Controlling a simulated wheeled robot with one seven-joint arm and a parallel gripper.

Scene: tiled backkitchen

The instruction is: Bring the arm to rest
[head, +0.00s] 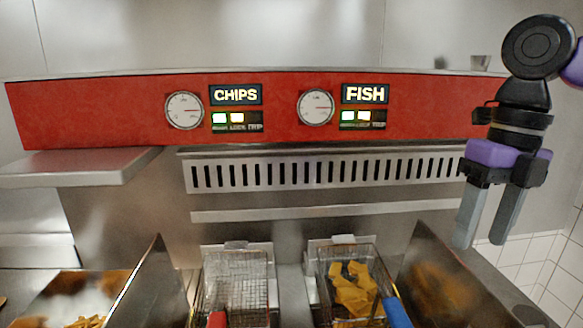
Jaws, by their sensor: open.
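My gripper (488,226) hangs at the right side of the head view, pointing down, with its two grey fingers apart and nothing between them. My arm's dark wrist and purple parts show above it. The gripper appears in front of the right end of the red fryer panel (275,135) and above the right-hand metal bin. It is apart from both fryer baskets.
An empty wire basket (235,285) with a red handle sits below the CHIPS sign (236,95). A basket (345,250) holding golden pieces, with a blue handle (397,312), sits below the FISH sign (365,94). A steel shelf (80,167) juts out left.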

